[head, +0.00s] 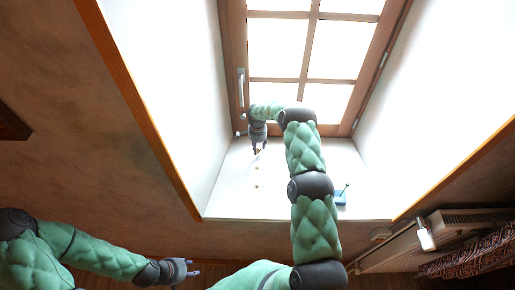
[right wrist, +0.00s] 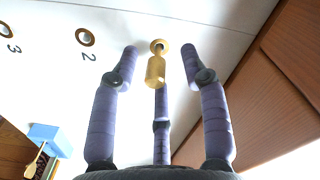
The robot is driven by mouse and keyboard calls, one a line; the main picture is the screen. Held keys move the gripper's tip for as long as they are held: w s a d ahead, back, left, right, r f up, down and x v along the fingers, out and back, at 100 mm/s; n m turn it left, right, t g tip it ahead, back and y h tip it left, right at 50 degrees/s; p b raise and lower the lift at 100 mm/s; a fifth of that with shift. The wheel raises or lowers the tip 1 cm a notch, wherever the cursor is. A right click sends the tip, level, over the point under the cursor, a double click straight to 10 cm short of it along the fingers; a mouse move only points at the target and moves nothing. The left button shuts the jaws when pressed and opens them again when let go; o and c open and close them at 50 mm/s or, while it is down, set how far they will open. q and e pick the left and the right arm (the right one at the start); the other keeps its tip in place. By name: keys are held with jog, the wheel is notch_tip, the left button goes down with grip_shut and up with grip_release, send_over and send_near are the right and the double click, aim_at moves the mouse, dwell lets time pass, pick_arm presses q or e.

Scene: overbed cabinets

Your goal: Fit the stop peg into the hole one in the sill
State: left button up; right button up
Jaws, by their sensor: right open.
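The stop peg (right wrist: 156,70) is a tan, brass-coloured cylinder with a narrower neck. In the right wrist view its neck end meets a brass-ringed hole (right wrist: 160,46) in the white sill (right wrist: 130,22). How deep it sits I cannot tell. That hole is in line with the holes marked 2 (right wrist: 86,37) and 3 (right wrist: 5,30); its own number is not visible. My right gripper (right wrist: 160,72) is open, its fingers spread around the peg with gaps at both sides. In the head view my right gripper (head: 258,149) is over the sill below the window. My left gripper (head: 194,268) is open and empty, low in the picture.
A radiator (head: 470,222) is at lower right.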

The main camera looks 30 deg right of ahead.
notch_tip(320, 180, up, 11)
jog(key=shift+f, duration=0.2)
dwell(0.4)
